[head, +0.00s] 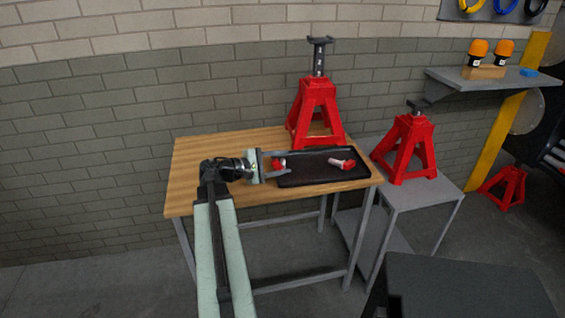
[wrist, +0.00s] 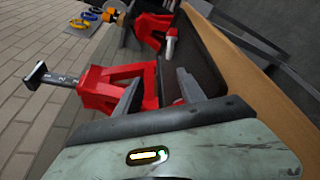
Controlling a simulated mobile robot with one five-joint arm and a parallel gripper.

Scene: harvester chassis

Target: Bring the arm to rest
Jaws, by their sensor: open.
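My gripper (head: 277,163) is at the left end of a black tray (head: 310,180) on the wooden table, with its fingers reaching over the tray's left edge. In the wrist view my gripper (wrist: 158,92) shows its two fingers spread apart, with nothing seen held. My arm stretches out from the bottom of the head view to the table. A small red item (head: 280,163) shows close to the fingers; I cannot tell if they touch it. A red and white item (head: 342,163) lies at the right of the tray.
A red jack stand (head: 317,105) stands at the back of the wooden table (head: 200,150), behind the tray. Another red stand (head: 408,150) is on a grey side table (head: 425,192). A wall shelf (head: 485,80) holds orange-capped bottles. The table's left part is clear.

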